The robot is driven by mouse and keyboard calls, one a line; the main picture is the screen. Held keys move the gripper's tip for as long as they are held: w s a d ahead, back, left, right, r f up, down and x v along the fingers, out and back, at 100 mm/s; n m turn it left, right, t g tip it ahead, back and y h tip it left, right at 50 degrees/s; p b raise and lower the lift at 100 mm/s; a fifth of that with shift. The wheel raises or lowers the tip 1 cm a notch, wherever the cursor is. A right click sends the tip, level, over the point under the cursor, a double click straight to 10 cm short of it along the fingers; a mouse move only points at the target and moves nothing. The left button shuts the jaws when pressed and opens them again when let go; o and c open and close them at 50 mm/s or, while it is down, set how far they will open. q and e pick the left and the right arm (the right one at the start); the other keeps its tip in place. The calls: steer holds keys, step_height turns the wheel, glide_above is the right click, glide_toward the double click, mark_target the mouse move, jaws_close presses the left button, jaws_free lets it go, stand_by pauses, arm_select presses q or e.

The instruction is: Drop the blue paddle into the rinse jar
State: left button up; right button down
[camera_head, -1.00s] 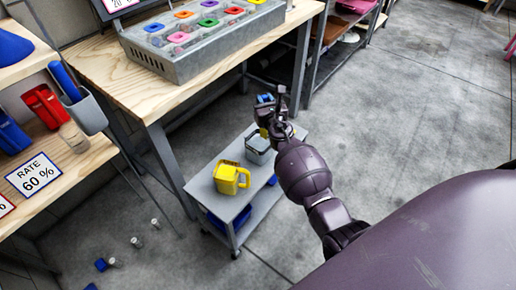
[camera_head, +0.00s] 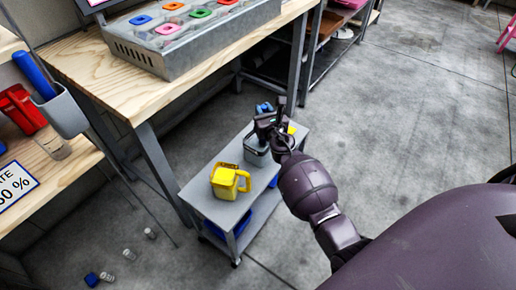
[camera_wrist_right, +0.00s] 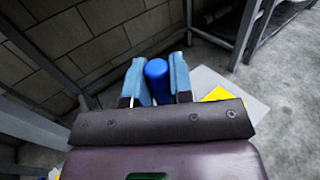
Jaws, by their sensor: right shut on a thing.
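My right gripper (camera_head: 267,120) is over the back of the small grey cart, close above a grey open-topped jar (camera_head: 254,156), which looks like the rinse jar. The gripper partly covers the jar's mouth. In the right wrist view its light-blue fingers (camera_wrist_right: 162,82) are shut on a rounded blue handle (camera_wrist_right: 157,78), the blue paddle. The paddle's lower part is hidden, and I cannot tell whether it is inside the jar. My left gripper is not in view.
A yellow jug (camera_head: 226,182) stands on the cart (camera_head: 205,203) in front of the jar. A yellow thing (camera_head: 291,129) shows behind the gripper.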

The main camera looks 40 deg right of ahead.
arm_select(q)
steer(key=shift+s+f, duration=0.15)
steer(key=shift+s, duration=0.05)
arm_select(e)
steer(key=c, duration=0.9)
jaws_free()
steer(key=shift+s, duration=0.1)
arm_select(q)
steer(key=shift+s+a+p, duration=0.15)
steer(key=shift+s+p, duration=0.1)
steer(key=shift+p, duration=0.25)
arm_select(e)
steer(key=v, duration=1)
steer(key=shift+s+a, duration=0.1)
steer(key=shift+s, duration=0.2)
